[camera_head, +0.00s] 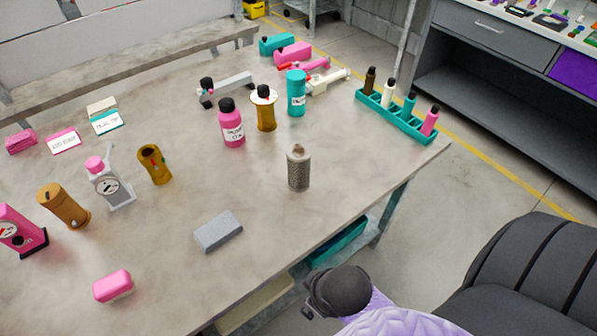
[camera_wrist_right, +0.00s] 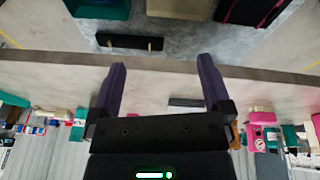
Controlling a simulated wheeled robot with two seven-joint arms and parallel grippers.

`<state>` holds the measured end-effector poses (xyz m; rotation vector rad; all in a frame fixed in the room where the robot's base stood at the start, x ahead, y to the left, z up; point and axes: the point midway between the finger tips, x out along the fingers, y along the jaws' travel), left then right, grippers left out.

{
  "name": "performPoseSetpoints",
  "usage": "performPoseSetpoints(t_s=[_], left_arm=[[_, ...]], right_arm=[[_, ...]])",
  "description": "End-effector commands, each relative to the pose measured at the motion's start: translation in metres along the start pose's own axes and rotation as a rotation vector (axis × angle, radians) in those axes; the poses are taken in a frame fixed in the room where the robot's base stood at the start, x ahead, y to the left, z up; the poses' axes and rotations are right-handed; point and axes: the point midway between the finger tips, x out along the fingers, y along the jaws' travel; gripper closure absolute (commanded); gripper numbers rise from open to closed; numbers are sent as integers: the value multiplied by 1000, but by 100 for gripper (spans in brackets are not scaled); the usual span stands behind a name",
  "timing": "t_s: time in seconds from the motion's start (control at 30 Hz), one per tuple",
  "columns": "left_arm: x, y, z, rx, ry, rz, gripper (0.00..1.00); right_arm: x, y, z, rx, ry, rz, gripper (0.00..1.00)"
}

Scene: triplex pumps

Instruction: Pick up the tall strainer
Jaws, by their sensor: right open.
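The tall strainer (camera_head: 298,170) is a grey, perforated cylinder with a tan, narrower top. It stands upright on the table, near the edge on the right side. Nothing touches it. My right gripper (camera_wrist_right: 160,68) shows in the right wrist view with its two purple fingers spread apart and nothing between them. In the head view, part of my right arm (camera_head: 340,290) is below the table's near edge, apart from the strainer; its fingers are not visible there. I cannot make out the strainer in the wrist view. My left gripper is not in view.
On the table (camera_head: 180,285) are a grey block (camera_head: 218,232), a pink bottle (camera_head: 231,125), an amber cylinder (camera_head: 265,110), a teal bottle (camera_head: 296,94) and a teal rack (camera_head: 396,117) with several small bottles. Bare tabletop surrounds the strainer.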

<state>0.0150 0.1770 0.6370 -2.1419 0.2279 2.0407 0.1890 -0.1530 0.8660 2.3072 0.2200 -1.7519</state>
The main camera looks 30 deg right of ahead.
Motion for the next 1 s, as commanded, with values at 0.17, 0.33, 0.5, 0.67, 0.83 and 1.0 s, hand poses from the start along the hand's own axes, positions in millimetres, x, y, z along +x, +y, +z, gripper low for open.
performPoseSetpoints(t_s=[0.17, 0.33, 0.5, 0.67, 0.83, 1.0], left_arm=[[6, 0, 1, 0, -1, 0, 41], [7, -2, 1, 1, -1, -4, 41], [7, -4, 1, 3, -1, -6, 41], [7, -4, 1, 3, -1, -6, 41], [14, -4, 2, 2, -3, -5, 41], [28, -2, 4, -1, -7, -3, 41]], right_arm=[[-13, 40, -38, -414, 82, 216, 0], [-8, 78, -73, -888, 51, 465, 0], [-3, 114, -116, -1488, -127, 758, 0], [-1, 134, -155, -2030, -416, 983, 0], [8, 145, -174, -2227, -557, 1053, 0], [27, 163, -190, -2227, -557, 1052, 0]])
